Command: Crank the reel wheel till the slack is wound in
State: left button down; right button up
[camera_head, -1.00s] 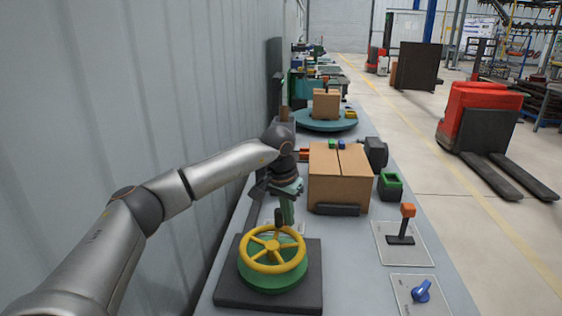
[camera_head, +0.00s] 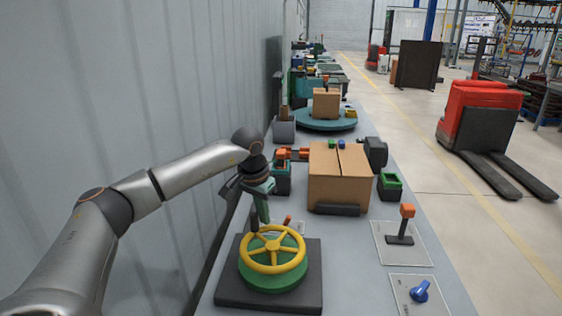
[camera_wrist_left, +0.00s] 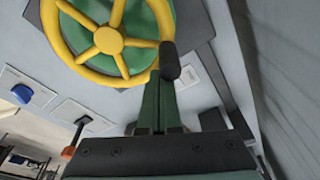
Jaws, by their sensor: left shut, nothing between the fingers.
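The reel wheel (camera_head: 273,269) is a yellow spoked handwheel on a green drum, fixed on a dark square base (camera_head: 235,294). It also shows at the top of the left wrist view (camera_wrist_left: 108,40). Its black crank handle (camera_head: 254,221) stands up from the far left part of the rim; the left wrist view shows this handle (camera_wrist_left: 169,61) at the fingertips. My left gripper (camera_head: 265,218) points down at the far side of the wheel. Its green fingers are together with nothing between them, right beside the handle; I cannot tell whether they touch it. My right gripper is not in view.
A cardboard box (camera_head: 339,185) stands behind the wheel to the right. An orange-topped lever (camera_head: 406,220) and a blue knob (camera_head: 420,291) sit on plates at the right. A corrugated wall (camera_head: 130,110) borders the bench on the left.

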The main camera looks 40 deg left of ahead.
aim_at(251, 221)
pick_arm(q)
jog(key=shift+s+a, duration=0.35)
jog(key=shift+s, duration=0.5)
jog(key=shift+s+a, duration=0.3)
jog(key=shift+s, duration=0.55)
jog(key=shift+s, duration=0.1)
jog(key=s, duration=0.2)
jog(key=shift+s+d, duration=0.25)
jog(key=shift+s, duration=0.1)
jog(key=shift+s+d, duration=0.1)
jog(key=shift+s, duration=0.25)
